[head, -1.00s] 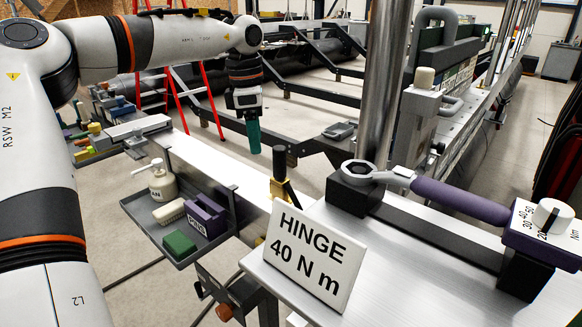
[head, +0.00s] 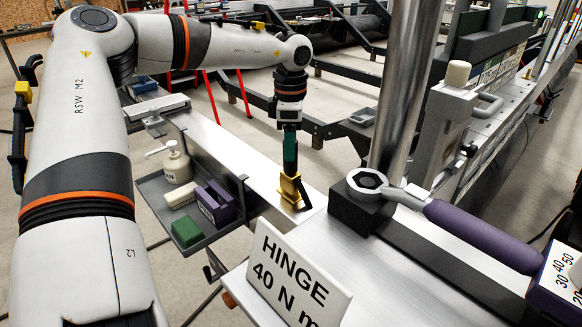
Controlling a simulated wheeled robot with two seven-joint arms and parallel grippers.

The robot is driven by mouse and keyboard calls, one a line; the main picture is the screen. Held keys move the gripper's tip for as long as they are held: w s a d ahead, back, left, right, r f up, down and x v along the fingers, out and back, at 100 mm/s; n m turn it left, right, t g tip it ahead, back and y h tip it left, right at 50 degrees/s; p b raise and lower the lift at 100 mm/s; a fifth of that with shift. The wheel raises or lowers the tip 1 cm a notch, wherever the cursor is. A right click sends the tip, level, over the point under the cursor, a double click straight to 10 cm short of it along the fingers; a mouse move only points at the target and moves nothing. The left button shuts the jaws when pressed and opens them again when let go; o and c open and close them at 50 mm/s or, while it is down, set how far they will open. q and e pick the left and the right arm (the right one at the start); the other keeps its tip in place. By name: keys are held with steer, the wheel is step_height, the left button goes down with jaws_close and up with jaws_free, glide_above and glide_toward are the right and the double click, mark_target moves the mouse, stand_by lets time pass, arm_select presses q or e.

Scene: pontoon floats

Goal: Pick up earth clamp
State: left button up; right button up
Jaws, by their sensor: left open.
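The earth clamp (head: 292,193) looks like a small brass-yellow clamp with a black lever part. It stands on the pale metal beam, near the middle of the head view. My left gripper (head: 290,170) points straight down with dark green fingers. Its tips are at the top of the clamp and overlap it in the picture. The gripper is open, and I cannot tell whether the fingers touch the clamp or straddle it. My right gripper is out of view.
A "HINGE 40 N m" sign (head: 292,275) stands in front. A purple-handled torque wrench (head: 480,235) lies to the right, near a tall steel post (head: 402,90). A grey side tray (head: 155,190) holds a bottle (head: 178,167), a green block (head: 186,232) and a purple box (head: 216,205).

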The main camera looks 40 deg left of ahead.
mark_target(290, 166)
arm_select(q)
step_height(290, 166, down, 4)
steer(key=shift+w+a+f+p, duration=0.1)
steer(key=shift+a+f+p, duration=0.05)
steer(key=shift+p, duration=0.45)
jaws_close()
